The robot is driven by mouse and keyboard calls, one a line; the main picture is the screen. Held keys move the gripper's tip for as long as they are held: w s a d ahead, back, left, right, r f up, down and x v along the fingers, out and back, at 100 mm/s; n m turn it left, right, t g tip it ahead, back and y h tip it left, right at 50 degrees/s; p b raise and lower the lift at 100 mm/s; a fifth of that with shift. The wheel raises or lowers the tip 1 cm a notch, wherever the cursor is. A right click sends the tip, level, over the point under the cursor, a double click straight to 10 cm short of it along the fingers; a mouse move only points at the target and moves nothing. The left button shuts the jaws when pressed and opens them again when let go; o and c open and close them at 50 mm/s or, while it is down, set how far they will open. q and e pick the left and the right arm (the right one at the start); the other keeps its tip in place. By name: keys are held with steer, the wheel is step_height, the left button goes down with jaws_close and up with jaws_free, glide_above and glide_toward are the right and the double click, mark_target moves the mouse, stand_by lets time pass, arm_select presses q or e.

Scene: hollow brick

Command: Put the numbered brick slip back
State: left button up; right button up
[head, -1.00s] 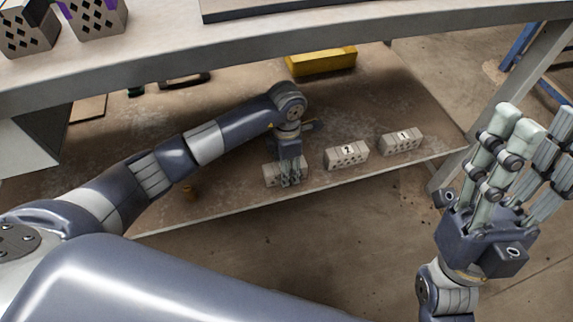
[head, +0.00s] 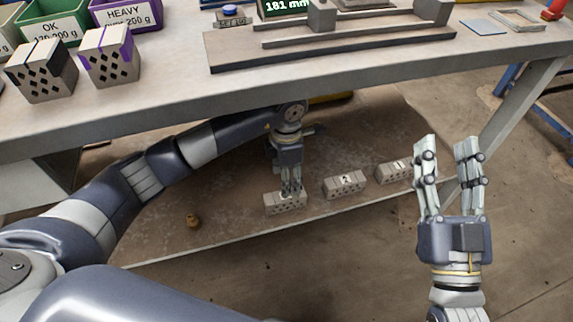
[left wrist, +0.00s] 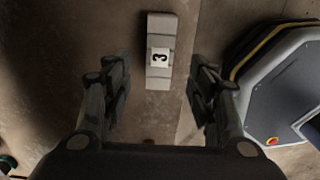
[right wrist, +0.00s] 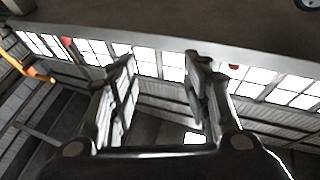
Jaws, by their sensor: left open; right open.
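Three grey numbered brick slips stand in a row on the low shelf. Slip 3 (head: 285,206) is at the left, slip 2 (head: 345,188) in the middle and slip 1 (head: 391,174) at the right, partly behind my right fingers. My left gripper (head: 291,191) is open and empty, just above slip 3. In the left wrist view slip 3 (left wrist: 159,72) shows its label 3 on top, ahead of the spread fingers and apart from them. My right gripper (head: 447,150) is open and empty in the air, fingers up, in front of the shelf's right end.
The worktop (head: 160,110) overhangs the low shelf (head: 235,215). Two holed bricks, one purple-edged (head: 110,62), stand on it beside labelled bins and a measuring rail. A small brown object (head: 193,221) lies on the shelf left of slip 3. Clear floor lies in front.

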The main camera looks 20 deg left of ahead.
arm_select(q)
steer(key=shift+r+p, duration=0.3)
steer(key=shift+r, duration=1.05)
arm_select(e)
steer(key=shift+w+d+f+g+h, duration=0.1)
steer(key=shift+w+f+g+h, duration=0.2)
steer(key=shift+f+g, duration=0.45)
steer(key=shift+w+d+f+g+h, duration=0.1)
steer(key=shift+w+f+g+h, duration=0.2)
steer(key=shift+f, duration=0.8)
steer(key=shift+a, duration=0.1)
